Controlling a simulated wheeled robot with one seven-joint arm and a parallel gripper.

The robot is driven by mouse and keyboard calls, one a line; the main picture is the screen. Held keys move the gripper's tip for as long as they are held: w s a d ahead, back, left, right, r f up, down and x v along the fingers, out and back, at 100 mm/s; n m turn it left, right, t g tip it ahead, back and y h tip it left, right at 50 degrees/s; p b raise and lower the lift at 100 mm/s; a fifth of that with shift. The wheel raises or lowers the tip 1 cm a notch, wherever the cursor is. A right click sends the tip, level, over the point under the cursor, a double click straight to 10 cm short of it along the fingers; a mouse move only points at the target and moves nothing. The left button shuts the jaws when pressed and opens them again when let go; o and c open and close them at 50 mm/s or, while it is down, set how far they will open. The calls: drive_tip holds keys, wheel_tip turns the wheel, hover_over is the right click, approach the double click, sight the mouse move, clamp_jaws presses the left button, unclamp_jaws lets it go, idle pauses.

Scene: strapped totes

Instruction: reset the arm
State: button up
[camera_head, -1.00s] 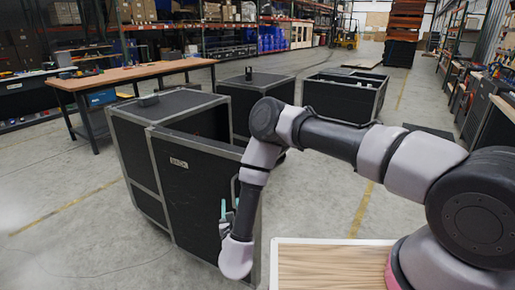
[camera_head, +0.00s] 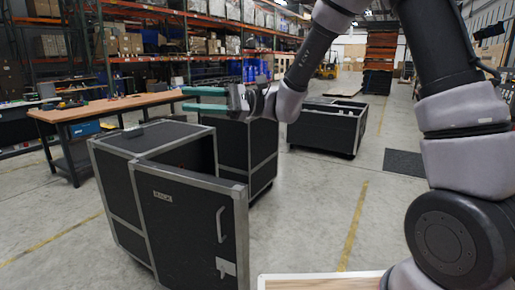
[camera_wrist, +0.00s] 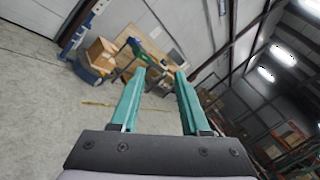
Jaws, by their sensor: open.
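My gripper (camera_head: 204,99) is raised in the head view, above and behind the near black case, with its two teal fingers pointing left. It also shows in the wrist view (camera_wrist: 156,84), where the fingers stand apart with nothing between them. My arm rises on the right and bends over toward the left. The near black case (camera_head: 122,200) with grey edges stands on the floor below the gripper. Its front panel (camera_head: 185,225) has a handle and a latch and stands angled out from the body. The gripper is clear of the case.
A second black case (camera_head: 262,160) stands behind the first, and a third, open-topped one (camera_head: 325,130) is farther back. A wooden workbench (camera_head: 110,108) is at the left. A pale board edge (camera_head: 315,283) lies at the front. Concrete floor (camera_head: 320,210) is free between.

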drive_tip(key=s+d+t+h, duration=0.1)
drive_tip(key=d+t+h, duration=0.3)
drive_tip(key=d, duration=0.9)
drive_tip(key=s+d+r+t+h, duration=0.1)
drive_tip(key=d+t+h, duration=0.4)
drive_tip(key=d, duration=0.8)
drive_tip(key=s+d+r+n+t+h, duration=0.1)
drive_tip(key=s+d+t+h, duration=0.2)
drive_tip(key=d, duration=1)
drive_tip(key=t+h, duration=0.2)
drive_tip(key=h, duration=0.2)
drive_tip(key=shift+s, duration=0.25)
